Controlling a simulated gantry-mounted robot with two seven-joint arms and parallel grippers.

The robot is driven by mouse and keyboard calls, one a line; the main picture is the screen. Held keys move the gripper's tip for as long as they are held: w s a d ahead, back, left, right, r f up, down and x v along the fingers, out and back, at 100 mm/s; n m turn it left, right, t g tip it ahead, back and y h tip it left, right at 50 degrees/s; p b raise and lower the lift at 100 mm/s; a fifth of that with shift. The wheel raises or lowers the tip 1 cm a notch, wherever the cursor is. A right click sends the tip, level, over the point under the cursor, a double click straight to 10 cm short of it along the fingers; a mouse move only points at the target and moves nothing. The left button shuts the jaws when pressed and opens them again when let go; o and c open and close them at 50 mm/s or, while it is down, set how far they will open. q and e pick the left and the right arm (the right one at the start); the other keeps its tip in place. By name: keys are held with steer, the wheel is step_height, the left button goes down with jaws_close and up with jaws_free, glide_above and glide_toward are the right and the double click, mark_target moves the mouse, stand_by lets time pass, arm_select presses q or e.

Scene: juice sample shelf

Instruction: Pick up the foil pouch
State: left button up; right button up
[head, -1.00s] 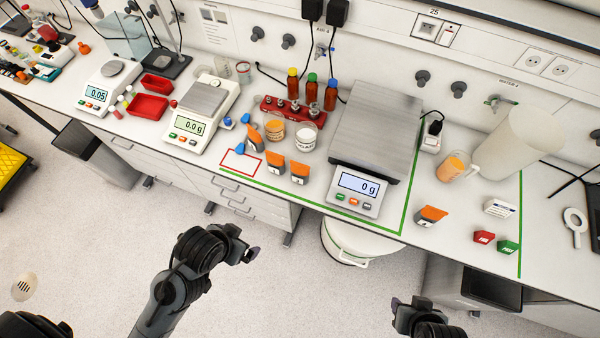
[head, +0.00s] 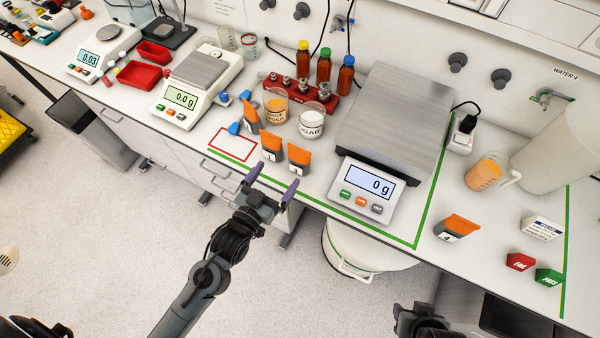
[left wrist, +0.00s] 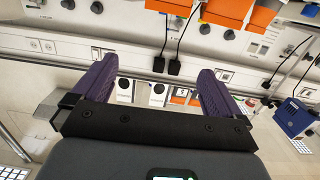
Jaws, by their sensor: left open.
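Several orange-and-grey pouches stand on the bench in the head view. Two are side by side near the front edge, a left one (head: 271,146) and a right one (head: 299,158). Another pouch (head: 249,114) stands behind them, and one (head: 456,228) is right of the large scale. I cannot tell which one the task means. My left gripper (head: 272,181) is open and empty, its purple fingers just in front of the front pair, apart from them. In the left wrist view the open fingers (left wrist: 155,70) have nothing between them. My right gripper (head: 420,320) is partly cut off.
Behind the pouches are a sugar jar (head: 311,121), an orange-filled cup (head: 275,103) and a red rack (head: 300,92) of weights. A large scale (head: 364,190) stands to the right. A red-outlined square (head: 233,145) on the bench is empty.

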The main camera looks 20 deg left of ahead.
arm_select(q)
steer(key=t+b, duration=0.1)
steer(key=b, duration=0.8)
glide_toward(297, 164)
steer(key=w, duration=0.3)
steer(key=w+d+b, duration=0.1)
steer(key=w, duration=0.2)
steer(key=shift+w+d+r+b, duration=0.15)
steer(key=shift+r+b, duration=0.05)
steer(key=shift+b, duration=0.1)
steer(key=shift+w+f, duration=0.1)
steer(key=shift+w, duration=0.45)
steer(key=shift+w+f, duration=0.1)
steer(key=shift+w, duration=2)
arm_select(e)
steer(key=s+f+x, duration=0.1)
steer(key=s+x, duration=0.2)
steer(key=x, duration=1)
steer(key=shift+d+f, duration=0.2)
arm_select(q)
steer(key=shift+c, duration=0.3)
steer(key=c, duration=1.1)
